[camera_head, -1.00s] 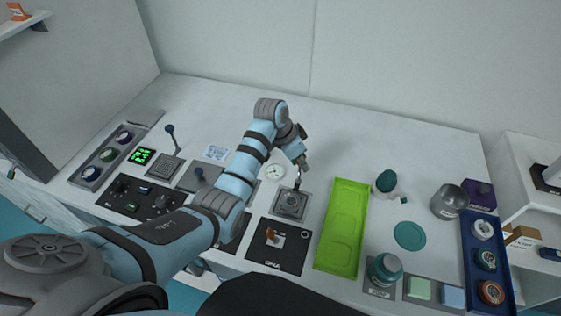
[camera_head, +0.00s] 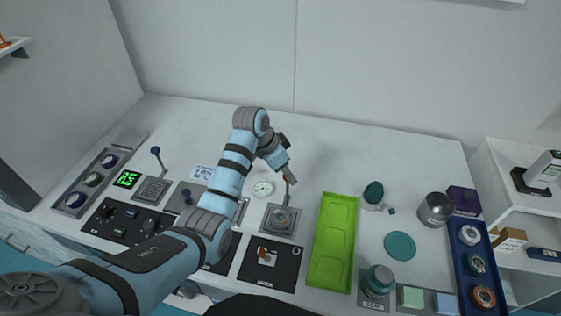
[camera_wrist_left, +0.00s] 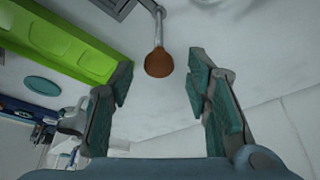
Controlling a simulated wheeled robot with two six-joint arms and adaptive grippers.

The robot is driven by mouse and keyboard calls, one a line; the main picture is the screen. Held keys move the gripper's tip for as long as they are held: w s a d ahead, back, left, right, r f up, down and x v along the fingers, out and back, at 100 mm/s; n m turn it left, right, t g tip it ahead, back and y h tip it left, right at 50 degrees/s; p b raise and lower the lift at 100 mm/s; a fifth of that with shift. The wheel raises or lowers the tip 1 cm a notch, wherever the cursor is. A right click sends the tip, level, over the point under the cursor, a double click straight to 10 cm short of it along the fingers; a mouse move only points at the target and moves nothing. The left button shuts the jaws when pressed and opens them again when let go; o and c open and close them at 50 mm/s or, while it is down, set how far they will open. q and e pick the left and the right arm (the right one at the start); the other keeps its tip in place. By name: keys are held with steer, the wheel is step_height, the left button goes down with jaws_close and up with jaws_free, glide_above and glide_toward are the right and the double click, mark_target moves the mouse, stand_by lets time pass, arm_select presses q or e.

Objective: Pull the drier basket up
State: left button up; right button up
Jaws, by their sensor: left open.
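The drier basket unit appears to be the grey square fixture (camera_head: 282,219) on the table, with a thin metal rod rising from it. In the left wrist view the rod (camera_wrist_left: 159,22) ends in a brown round knob (camera_wrist_left: 158,62). My left gripper (camera_head: 290,180) is over the fixture at the top of the rod. In the left wrist view my left gripper (camera_wrist_left: 157,78) is open, and the knob lies between and slightly beyond the fingertips, apart from both. The basket itself cannot be made out. My right gripper is not in view.
A green tray (camera_head: 333,240) stands just right of the fixture. A black panel (camera_head: 284,273) lies in front and a round white dial (camera_head: 263,189) behind left. A lever (camera_head: 156,158) stands farther left. The table behind the gripper is clear.

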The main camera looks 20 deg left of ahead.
arm_select(q)
steer(key=v, duration=0.9)
steer(key=shift+r, duration=0.2)
